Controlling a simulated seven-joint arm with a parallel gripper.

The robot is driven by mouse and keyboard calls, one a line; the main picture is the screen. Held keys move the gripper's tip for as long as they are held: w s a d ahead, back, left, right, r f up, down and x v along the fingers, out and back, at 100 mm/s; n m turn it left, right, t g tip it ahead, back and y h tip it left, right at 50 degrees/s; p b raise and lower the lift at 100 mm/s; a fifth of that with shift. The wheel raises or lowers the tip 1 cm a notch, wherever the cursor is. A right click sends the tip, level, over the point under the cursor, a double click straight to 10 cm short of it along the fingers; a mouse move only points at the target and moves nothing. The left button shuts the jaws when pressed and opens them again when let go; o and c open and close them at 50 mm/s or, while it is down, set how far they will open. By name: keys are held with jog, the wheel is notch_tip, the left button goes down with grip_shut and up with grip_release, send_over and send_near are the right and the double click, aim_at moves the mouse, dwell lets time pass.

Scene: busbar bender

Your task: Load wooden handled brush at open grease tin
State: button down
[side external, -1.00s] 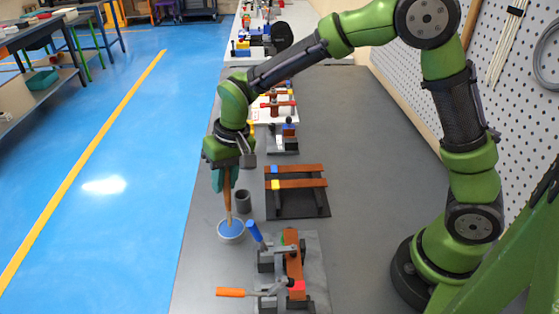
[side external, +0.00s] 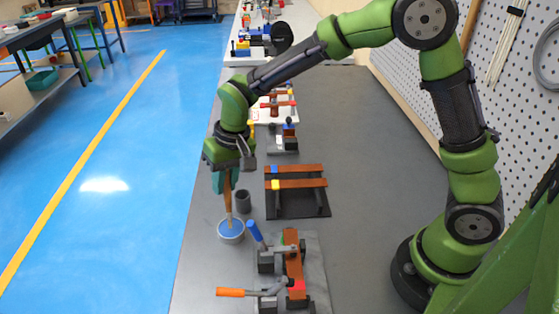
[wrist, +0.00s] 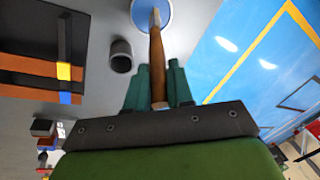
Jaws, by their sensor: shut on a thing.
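My gripper (side external: 225,182) points down near the bench's left edge, its teal fingers shut on the wooden handled brush (side external: 228,201). In the wrist view the brush (wrist: 157,62) runs out from between the fingers (wrist: 158,85) toward the grease tin. The open grease tin (side external: 231,236) is a small pale round tin with blue grease, directly under the brush. In the wrist view the tin (wrist: 137,18) is cut off by the top edge, and the brush's tip overlaps the blue. How deep the tip sits in the grease cannot be told.
A dark cup (side external: 243,201) stands close behind the tin. A rack with copper-coloured bars (side external: 312,184) lies to the right. A bender with a blue lever (side external: 255,232) and an orange-handled lever (side external: 231,292) stands in front. The bench (side external: 370,170) is clear further right.

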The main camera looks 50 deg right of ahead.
jog(key=shift+f, duration=0.55)
dwell(1.0)
jog(key=shift+w+a+v, duration=0.15)
jog(key=shift+a+v, duration=0.05)
jog(key=shift+v, duration=0.95)
jog(key=shift+w+a+v, duration=0.15)
jog(key=shift+a+v, duration=0.05)
jog(key=shift+v, duration=1)
jog(key=shift+w+a+v, duration=0.2)
jog(key=shift+v, duration=0.95)
jog(key=shift+r, duration=0.2)
